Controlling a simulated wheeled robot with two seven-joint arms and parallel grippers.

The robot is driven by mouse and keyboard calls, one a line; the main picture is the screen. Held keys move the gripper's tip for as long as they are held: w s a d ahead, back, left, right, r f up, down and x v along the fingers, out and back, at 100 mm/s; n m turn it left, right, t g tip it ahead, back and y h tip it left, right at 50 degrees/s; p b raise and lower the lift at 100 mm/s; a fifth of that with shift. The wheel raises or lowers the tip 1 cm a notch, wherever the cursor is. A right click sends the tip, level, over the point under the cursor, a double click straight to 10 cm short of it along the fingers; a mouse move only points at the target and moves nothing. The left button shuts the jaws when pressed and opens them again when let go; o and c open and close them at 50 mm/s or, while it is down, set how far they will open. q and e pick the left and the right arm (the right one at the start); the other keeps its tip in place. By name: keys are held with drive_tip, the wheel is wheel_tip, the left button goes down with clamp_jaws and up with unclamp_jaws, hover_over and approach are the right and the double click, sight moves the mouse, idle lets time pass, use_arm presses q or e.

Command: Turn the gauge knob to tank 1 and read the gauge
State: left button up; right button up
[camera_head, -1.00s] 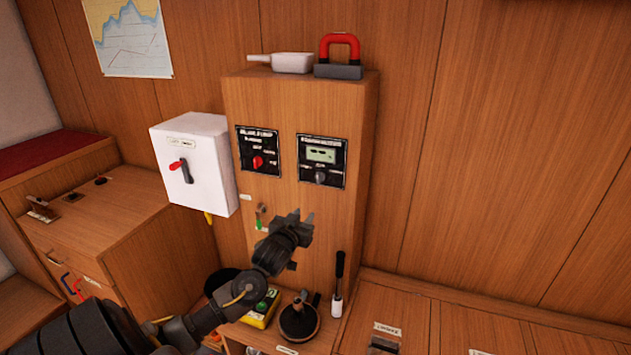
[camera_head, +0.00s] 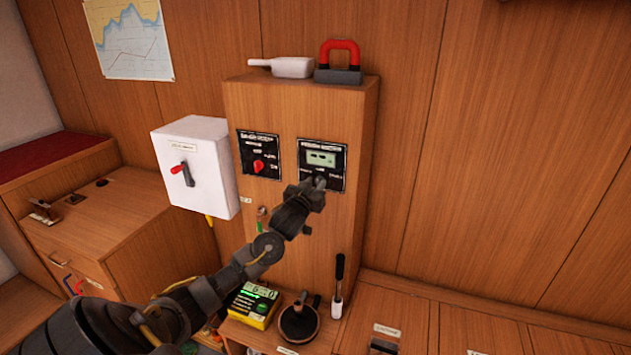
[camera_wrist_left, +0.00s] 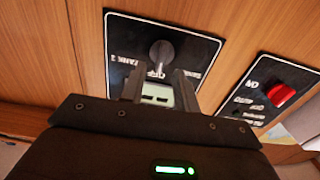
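The gauge panel (camera_head: 339,148) is a black plate with a small grey-green display (camera_head: 322,158), on the front of the wooden cabinet. In the left wrist view its grey knob (camera_wrist_left: 162,53) shows, with "TANK" labels and "OFF" around it; which mark it points to I cannot tell. My left gripper (camera_head: 318,183) is at the lower part of this panel and hides most of the knob in the head view. In the left wrist view its two fingers (camera_wrist_left: 159,84) stand apart, with the knob just past their tips; contact is unclear. The display figures are unreadable. My right gripper is not in view.
A second black panel with a red knob (camera_head: 258,166) is left of the gauge panel. A white switch box (camera_head: 205,150) with a red handle juts out further left. Below are a yellow-green device (camera_head: 262,303) and a black-handled tool (camera_head: 338,280).

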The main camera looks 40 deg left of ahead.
use_arm(q)
drive_tip(key=shift+x, duration=0.75)
clamp_jaws()
drive_tip(key=n+p, duration=0.1)
drive_tip(key=n, duration=0.1)
drive_tip(key=n+p, duration=0.1)
drive_tip(key=shift+s+a+n+p, duration=0.1)
drive_tip(key=shift+a+n+p, duration=0.1)
drive_tip(key=shift+n+p, duration=0.2)
drive_tip(key=n+p, duration=0.1)
drive_tip(key=n, duration=0.2)
drive_tip(key=shift+a+p, duration=0.15)
drive_tip(key=shift+p, duration=0.15)
drive_tip(key=shift+s+a+f+n+p, duration=0.15)
drive_tip(key=shift+n+p, duration=0.3)
drive_tip(key=shift+n, duration=0.65)
drive_tip(key=shift+f, duration=0.1)
